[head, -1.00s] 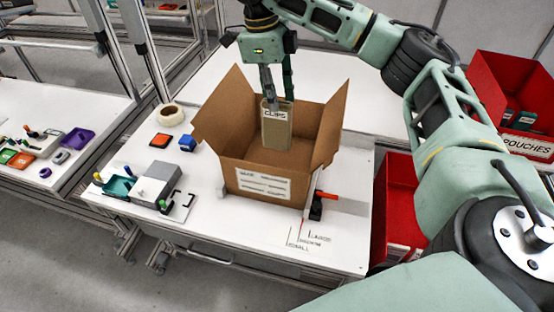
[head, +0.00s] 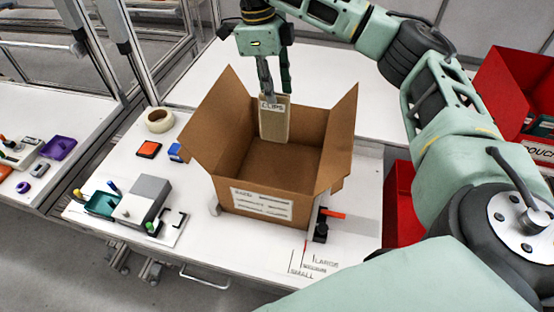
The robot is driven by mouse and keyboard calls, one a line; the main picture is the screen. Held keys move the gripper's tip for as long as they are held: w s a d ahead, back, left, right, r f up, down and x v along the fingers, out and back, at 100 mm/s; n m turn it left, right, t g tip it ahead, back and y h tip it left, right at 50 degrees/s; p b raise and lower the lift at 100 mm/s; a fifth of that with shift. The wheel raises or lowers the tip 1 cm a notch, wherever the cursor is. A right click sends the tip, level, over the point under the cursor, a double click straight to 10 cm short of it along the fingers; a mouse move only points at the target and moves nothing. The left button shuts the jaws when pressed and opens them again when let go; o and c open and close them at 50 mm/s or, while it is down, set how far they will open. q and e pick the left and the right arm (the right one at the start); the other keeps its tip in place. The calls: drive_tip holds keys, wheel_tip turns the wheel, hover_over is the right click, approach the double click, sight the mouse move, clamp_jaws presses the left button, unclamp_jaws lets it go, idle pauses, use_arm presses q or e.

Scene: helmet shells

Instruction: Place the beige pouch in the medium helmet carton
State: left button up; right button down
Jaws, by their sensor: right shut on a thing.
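The beige pouch (head: 274,124), labelled "CLIPS", hangs upright in my right gripper (head: 275,94). The gripper is shut on its top edge. The open cardboard carton (head: 262,203) stands on the white table with its flaps spread and a white label on its front. The pouch is at the carton's far side, its lower part within the opening as seen from here. I cannot tell whether it touches the wall or floor. The carton's floor looks bare. My left gripper is not in view.
A tape roll (head: 159,120), an orange-topped block (head: 149,149) and a grey device (head: 143,200) lie left of the carton. A red-handled tool (head: 322,228) stands at its front right. Red bins (head: 402,205) are on the right, one marked for pouches.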

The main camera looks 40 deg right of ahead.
drive_tip(key=b, duration=0.4)
hover_over(273, 139)
wheel_tip(273, 139, down, 5)
drive_tip(key=f+b, duration=0.1)
drive_tip(key=w+f+b, duration=0.1)
drive_tip(key=f, duration=0.1)
drive_tip(key=d+f+b, duration=0.1)
drive_tip(key=f, duration=0.1)
drive_tip(key=shift+w+f, duration=0.2)
drive_tip(key=shift+a+f+b, duration=0.1)
drive_tip(key=shift+f+b, duration=0.2)
drive_tip(key=shift+b, duration=0.15)
drive_tip(key=shift+s+f, duration=0.1)
drive_tip(key=shift+f, duration=0.15)
wheel_tip(273, 139, down, 5)
drive_tip(key=shift+f+p, duration=0.2)
drive_tip(key=shift+p, duration=0.6)
use_arm(q)
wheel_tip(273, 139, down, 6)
drive_tip(key=p, duration=0.1)
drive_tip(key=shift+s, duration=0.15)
use_arm(e)
wheel_tip(273, 139, down, 4)
drive_tip(key=shift+f, duration=0.15)
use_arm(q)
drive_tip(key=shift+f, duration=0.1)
